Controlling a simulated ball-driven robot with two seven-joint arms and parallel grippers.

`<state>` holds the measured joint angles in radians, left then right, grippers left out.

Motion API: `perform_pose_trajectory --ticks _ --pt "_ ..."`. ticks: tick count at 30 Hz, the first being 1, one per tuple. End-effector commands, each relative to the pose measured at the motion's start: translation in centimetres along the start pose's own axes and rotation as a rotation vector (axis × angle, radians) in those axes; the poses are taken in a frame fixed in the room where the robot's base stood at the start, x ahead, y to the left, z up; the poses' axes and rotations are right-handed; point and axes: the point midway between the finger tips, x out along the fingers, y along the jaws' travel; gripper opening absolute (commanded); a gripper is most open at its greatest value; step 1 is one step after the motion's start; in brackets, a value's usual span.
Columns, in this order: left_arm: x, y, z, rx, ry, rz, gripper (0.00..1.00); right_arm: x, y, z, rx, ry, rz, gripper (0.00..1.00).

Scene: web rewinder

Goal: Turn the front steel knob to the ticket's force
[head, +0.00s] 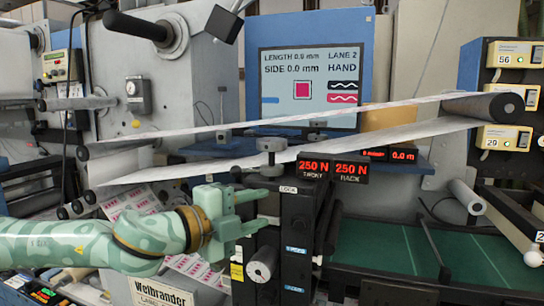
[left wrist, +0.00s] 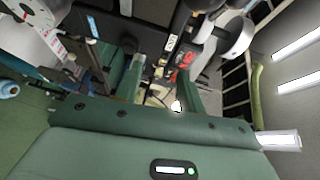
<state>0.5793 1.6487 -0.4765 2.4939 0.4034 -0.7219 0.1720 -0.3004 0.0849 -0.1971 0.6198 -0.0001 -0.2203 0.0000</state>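The front steel knob (head: 272,146) is a grey stepped cylinder on the black post, beside the display pair; a second, smaller grey knob (head: 316,137) stands behind it. The two red displays read 250 N, front (head: 314,167) and back (head: 351,170). My left gripper (head: 263,210) is open and empty, below and slightly left of the front knob, apart from it, fingers pointing right. Its parted fingers (left wrist: 160,85) also show in the left wrist view. I cannot make out a ticket's force figure. My right gripper is not in view.
A pale web (head: 400,132) runs across above the gripper to a dark roller (head: 484,106) at right. A screen (head: 316,75) reads LANE 2, HAND. A steel roller end (head: 262,266) juts out below the gripper. A green bed (head: 400,255) lies at the lower right.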

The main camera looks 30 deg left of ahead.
Motion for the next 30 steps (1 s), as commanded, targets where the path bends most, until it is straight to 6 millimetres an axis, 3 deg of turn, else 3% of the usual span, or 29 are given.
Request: perform_pose_trajectory --ticks 1,4,7,11,17,30 --pt "-1.4 -2.6 1.0 0.042 -0.023 -0.017 0.40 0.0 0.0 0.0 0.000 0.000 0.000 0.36" --pt "-4.0 -6.2 2.4 0.067 -0.059 -0.039 0.40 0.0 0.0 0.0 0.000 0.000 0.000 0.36" --pt "-5.9 -8.2 3.2 0.071 -0.088 -0.057 0.40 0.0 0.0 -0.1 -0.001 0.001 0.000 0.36" --pt "-6.7 -9.4 3.6 0.068 -0.103 -0.068 0.40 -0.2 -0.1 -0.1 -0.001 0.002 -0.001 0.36" --pt "-4.2 -9.8 3.9 0.062 -0.102 -0.067 0.40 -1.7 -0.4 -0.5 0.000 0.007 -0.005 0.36" --pt "3.1 -10.8 4.7 0.061 -0.105 -0.074 0.40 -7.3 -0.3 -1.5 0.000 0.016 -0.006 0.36"
